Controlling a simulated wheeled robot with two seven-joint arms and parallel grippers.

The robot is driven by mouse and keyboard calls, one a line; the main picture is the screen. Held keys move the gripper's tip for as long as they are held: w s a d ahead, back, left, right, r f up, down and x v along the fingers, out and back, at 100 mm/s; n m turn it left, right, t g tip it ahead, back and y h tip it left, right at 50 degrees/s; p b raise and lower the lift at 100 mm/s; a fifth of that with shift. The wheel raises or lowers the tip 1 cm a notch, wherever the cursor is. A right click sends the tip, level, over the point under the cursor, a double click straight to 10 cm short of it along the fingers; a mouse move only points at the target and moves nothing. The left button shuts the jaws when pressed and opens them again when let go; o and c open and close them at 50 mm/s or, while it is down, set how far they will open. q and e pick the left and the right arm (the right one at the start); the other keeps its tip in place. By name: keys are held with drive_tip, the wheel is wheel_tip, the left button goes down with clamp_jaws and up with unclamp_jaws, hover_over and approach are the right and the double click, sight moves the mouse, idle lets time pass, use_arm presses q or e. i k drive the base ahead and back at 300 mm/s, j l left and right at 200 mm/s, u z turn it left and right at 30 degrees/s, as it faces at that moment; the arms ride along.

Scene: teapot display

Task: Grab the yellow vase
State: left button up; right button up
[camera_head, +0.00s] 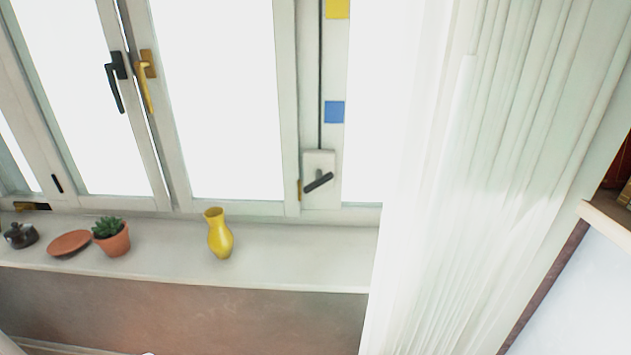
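A glossy yellow vase (219,236) with a narrow neck and a rounded body stands on the white windowsill (305,262), left of the middle of the head view. Nothing touches it, and there is bare sill on its right. Neither of my grippers shows in the head view.
Left of the vase are a potted succulent (112,238), a terracotta saucer (69,243) and a small dark pot (20,235). Window frames with handles (115,80) rise behind the sill. A long white curtain (450,190) hangs at the sill's right end. A shelf edge (606,222) is at far right.

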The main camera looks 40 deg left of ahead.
sight(220, 239)
drive_tip(key=u, duration=1.95)
